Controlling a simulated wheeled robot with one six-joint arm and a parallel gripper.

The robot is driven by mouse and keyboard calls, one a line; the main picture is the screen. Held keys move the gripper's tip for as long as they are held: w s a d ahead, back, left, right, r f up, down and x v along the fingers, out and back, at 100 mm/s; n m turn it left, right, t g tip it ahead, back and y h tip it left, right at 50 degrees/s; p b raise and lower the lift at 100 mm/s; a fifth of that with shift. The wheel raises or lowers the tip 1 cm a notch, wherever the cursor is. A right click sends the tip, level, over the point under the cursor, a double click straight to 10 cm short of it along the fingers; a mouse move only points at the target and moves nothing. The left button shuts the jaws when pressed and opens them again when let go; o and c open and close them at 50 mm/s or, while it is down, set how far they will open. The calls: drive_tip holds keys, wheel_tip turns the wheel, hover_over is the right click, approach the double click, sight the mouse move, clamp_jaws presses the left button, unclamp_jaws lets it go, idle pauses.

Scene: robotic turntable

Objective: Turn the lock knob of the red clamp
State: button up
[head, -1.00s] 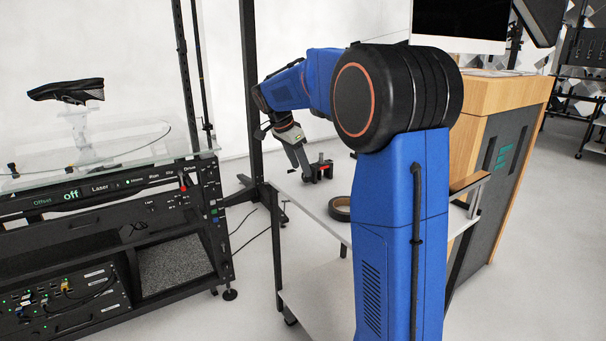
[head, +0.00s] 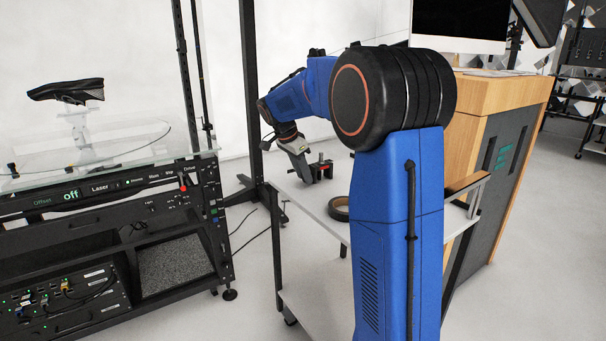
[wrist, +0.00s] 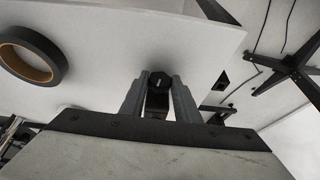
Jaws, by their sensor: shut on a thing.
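The red clamp (head: 321,163) stands on the white cart top, mostly dark with a red part showing in the head view. My gripper (head: 307,180) reaches down to its left side. In the wrist view my gripper (wrist: 159,95) has its two grey fingers on either side of a dark round knob (wrist: 160,81) with a small light mark on its face. The fingers are shut on this knob. The rest of the clamp is hidden behind the fingers and the gripper body.
A roll of black tape (head: 339,208) lies on the white cart top (head: 310,206), right of the clamp; the wrist view also shows it. A black rack with a glass turntable (head: 100,150) and a shoe (head: 66,90) stands at left. A wooden desk stands at right.

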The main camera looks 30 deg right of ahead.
drive_tip(key=shift+w, duration=0.1)
drive_tip(key=shift+w+n+g, duration=0.25)
drive_tip(key=shift+n+g, duration=0.05)
drive_tip(key=shift+g, duration=1.1)
drive_tip(key=o, duration=1.1)
drive_tip(key=shift+c, duration=0.2)
drive_tip(key=v, duration=1.7)
drive_tip(key=shift+w+a+r, duration=0.1)
drive_tip(key=shift+a, duration=0.05)
